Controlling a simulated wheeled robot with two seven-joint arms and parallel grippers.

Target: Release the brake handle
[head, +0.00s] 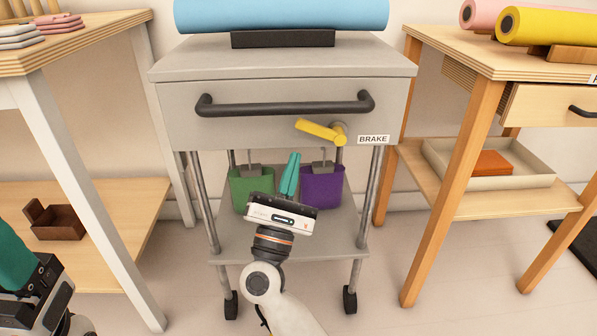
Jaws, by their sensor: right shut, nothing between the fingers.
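The yellow brake handle (320,131) is on the front of the grey cart (190,128), at the right, beside the "BRAKE" label (373,139). It points left and slightly up from its round pivot. My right gripper (291,160) has teal fingers, which are shut and empty. It is in front of the cart, below and a little left of the handle, apart from it in the picture. My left gripper (15,262) shows only in part at the lower left edge; its fingertips are cut off.
A dark bar (285,106) runs across the cart's front. Green (252,190) and purple (323,187) bins hang below. A blue roll (281,14) lies on top. Wooden tables stand at left (72,57) and right (470,52). The floor in front is clear.

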